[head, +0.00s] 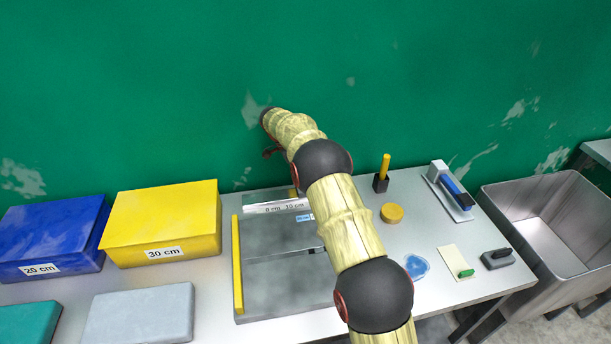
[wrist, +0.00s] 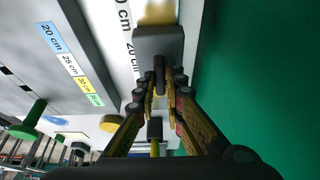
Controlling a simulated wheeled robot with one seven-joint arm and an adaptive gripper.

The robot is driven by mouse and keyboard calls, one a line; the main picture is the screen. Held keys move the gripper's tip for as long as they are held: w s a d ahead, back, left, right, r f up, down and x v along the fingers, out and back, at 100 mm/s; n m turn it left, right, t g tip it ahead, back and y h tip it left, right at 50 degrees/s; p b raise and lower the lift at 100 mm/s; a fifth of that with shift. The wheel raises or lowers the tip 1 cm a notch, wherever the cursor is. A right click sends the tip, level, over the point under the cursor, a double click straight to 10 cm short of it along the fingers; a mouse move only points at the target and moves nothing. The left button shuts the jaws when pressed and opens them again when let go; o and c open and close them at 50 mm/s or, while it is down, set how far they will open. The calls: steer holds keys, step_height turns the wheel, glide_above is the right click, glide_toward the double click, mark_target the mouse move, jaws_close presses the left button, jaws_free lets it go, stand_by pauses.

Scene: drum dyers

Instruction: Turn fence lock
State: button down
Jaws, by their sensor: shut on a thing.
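In the wrist view, my gripper (wrist: 160,92) has its two fingers closed around a narrow dark lever (wrist: 159,70). The lever sticks out from a dark grey block (wrist: 158,41), which looks like the fence lock. The block sits against the white fence (wrist: 107,25) with its printed cm marks. In the head view, the fence (head: 262,209) lies across the back of the grey board (head: 272,287). My arm reaches over the board's right side to the back. The lock and my fingertips are hidden or too small to make out there.
The green wall (head: 430,70) is close behind. A blue block (head: 48,232) and a yellow block (head: 160,215) stand at left. At right are a yellow stick in a black holder (head: 380,184), a yellow disc (head: 392,213), small tools and a grey bin (head: 545,235).

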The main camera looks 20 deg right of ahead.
stand_by(0.3)
steer(key=c, duration=1.9)
jaws_free()
steer(key=v, duration=1.2)
